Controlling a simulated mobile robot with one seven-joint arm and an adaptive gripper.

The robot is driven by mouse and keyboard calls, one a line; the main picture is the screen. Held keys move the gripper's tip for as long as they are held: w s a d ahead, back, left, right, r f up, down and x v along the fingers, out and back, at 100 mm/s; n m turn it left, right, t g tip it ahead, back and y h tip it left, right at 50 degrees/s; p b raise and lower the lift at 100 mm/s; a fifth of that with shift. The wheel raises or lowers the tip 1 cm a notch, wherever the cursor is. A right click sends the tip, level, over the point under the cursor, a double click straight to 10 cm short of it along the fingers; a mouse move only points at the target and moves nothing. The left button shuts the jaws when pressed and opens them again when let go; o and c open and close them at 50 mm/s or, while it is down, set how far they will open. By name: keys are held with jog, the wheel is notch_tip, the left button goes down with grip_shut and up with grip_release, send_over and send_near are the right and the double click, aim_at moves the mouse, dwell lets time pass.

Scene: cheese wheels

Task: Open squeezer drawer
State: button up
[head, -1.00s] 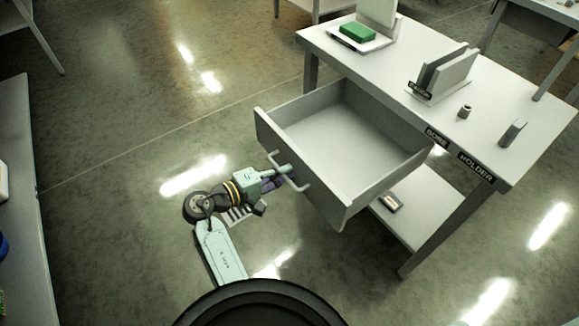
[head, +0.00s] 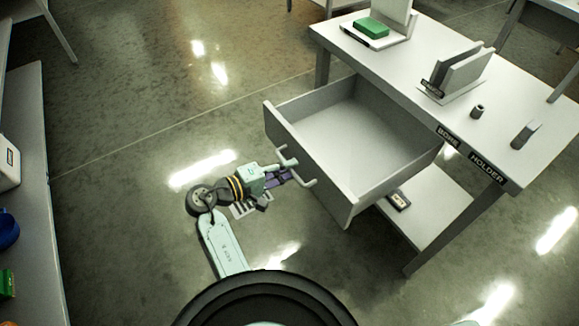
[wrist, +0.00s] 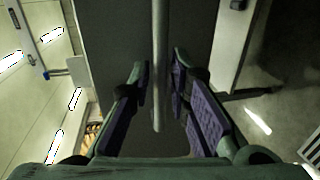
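The squeezer drawer (head: 350,196) is a grey box pulled well out from under a white table, and its inside looks empty. Its bar handle (head: 308,182) is on the front panel, facing my arm. My gripper (head: 283,171) is beside the handle, pointing at the drawer front. In the wrist view, the handle bar (wrist: 160,65) runs between the two purple-padded fingers of my gripper (wrist: 160,85). The fingers are spread, with gaps visible on both sides of the bar.
The white table (head: 400,70) carries a green block (head: 371,28), a grey upright holder (head: 460,75) and small grey pieces. A lower shelf (head: 435,205) holds a small dark box (head: 399,201). Another table stands at the left edge.

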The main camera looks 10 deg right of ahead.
jog(key=v, duration=1.1)
jog(key=shift+a, duration=0.1)
